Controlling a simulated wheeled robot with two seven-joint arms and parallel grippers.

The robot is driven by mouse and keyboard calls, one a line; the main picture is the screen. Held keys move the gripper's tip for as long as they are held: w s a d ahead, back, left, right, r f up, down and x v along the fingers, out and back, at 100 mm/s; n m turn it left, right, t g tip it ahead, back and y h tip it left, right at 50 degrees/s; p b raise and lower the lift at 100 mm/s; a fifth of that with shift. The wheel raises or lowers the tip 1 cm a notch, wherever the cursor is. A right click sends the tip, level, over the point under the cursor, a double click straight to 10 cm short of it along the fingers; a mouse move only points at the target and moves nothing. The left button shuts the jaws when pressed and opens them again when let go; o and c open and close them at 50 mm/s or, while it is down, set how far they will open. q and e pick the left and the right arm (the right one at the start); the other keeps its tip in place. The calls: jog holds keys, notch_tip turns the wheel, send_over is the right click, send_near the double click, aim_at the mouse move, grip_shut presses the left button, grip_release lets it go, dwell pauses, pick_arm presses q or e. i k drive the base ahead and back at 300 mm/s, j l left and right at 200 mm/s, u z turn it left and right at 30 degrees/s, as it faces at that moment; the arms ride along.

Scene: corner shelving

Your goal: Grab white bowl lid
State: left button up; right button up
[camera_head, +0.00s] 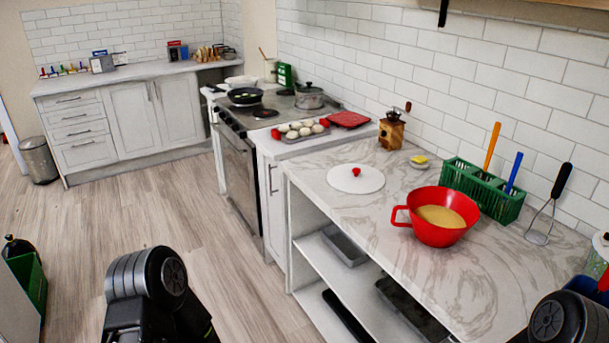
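A white round lid (343,180) with a small red knob lies flat on the marble counter (318,207), near its left end. A red bowl (434,230) with a handle stands to the right of the lid, apart from it, and holds something yellowish. One of my arms shows at the lower left, over the floor, and another at the lower right corner, in front of the counter. Neither arm is near the lid. No gripper fingers show in the view.
A wooden grinder (391,132) stands behind the lid. A tray of white and red items (300,131) lies farther left, next to the stove. Open shelves (345,285) are below the counter.

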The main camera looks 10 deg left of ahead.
aim_at(356, 178)
jog(key=i+j+z, duration=0.1)
jog(key=z, duration=0.95)
jog(key=j+z, duration=0.4)
jog(key=j, duration=0.2)
jog(key=j+z, duration=0.35)
jog(key=j, duration=0.3)
jog(key=k+j+z, duration=0.1)
jog(key=j+z, duration=0.3)
jog(key=j, duration=0.2)
jog(key=k+j, duration=0.1)
jog(key=j, duration=0.3)
jog(key=k+j, duration=0.1)
jog(key=j, duration=0.3)
jog(key=k+j, duration=0.1)
jog(key=j, duration=0.3)
jog(key=k+j+z, duration=0.1)
jog(key=j, duration=0.3)
jog(key=k+j, duration=0.1)
jog(key=j, duration=0.3)
